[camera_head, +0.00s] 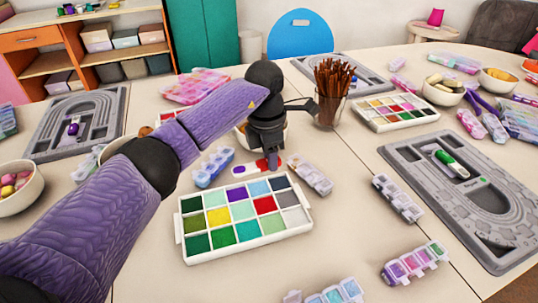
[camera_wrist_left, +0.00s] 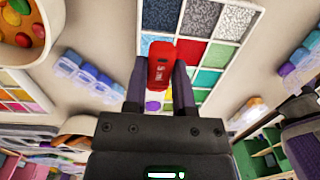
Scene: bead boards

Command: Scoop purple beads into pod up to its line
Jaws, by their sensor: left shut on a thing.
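The bead tray (camera_head: 183,222) lies on the table in front of my left gripper, its square compartments holding beads of several colours. The purple compartment (camera_head: 240,192) is in its upper row. My left gripper (camera_head: 272,158) hangs just behind the tray's far edge. In the left wrist view its fingers (camera_wrist_left: 160,82) are shut on a small red piece with pale lettering (camera_wrist_left: 160,60), its end towards the tray. I cannot tell whether it is the scoop's handle. Clear lidded pods stand beside the tray, a blue one (camera_head: 214,167) and a pale one (camera_head: 310,175). I cannot tell a fill line.
A cup of brown sticks (camera_head: 331,105) stands close behind my gripper, near a bowl partly hidden by it.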

